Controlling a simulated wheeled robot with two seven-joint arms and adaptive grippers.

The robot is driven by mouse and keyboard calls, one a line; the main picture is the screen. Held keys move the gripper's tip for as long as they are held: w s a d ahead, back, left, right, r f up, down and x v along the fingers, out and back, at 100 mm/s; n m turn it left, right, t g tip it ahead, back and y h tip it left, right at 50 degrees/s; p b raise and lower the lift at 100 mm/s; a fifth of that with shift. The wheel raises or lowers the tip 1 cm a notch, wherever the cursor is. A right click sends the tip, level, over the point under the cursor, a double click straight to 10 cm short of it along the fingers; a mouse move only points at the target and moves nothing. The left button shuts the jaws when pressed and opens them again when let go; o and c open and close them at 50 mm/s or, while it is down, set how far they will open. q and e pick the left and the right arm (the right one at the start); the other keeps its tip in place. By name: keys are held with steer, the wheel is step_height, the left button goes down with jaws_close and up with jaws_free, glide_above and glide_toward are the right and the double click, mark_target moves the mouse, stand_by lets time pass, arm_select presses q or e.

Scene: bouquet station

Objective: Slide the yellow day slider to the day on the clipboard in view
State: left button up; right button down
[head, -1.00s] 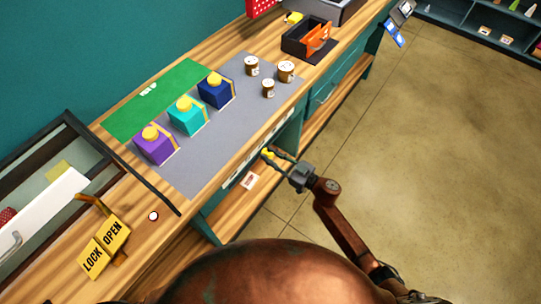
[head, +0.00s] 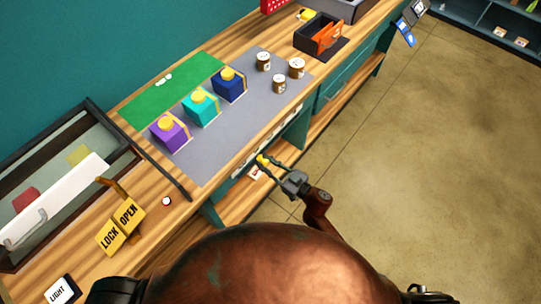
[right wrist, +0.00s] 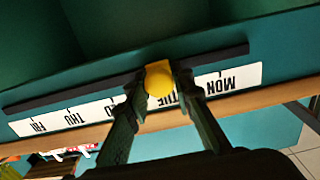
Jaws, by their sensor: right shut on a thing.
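The yellow day slider (right wrist: 159,78) has a round knob on a dark rail in the right wrist view. My right gripper (right wrist: 159,92) is shut on the knob, one finger on each side. The white day strip (right wrist: 92,113) below the rail reads upside down, MON at the right to FRI at the left. The slider stands between WED and TUE, nearer TUE; the fingers partly cover both words. In the head view the slider (head: 262,160) shows at the bench front in my right gripper (head: 264,165). No readable clipboard day shows. My left gripper is out of view.
The wooden bench (head: 155,180) carries purple (head: 170,132), teal (head: 201,107) and blue (head: 229,85) boxes on a grey mat (head: 210,160). A blue card (head: 403,32) hangs at the far end. Floor right of the bench is clear.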

steer(key=c, duration=1.7)
jaws_free()
steer(key=v, duration=1.2)
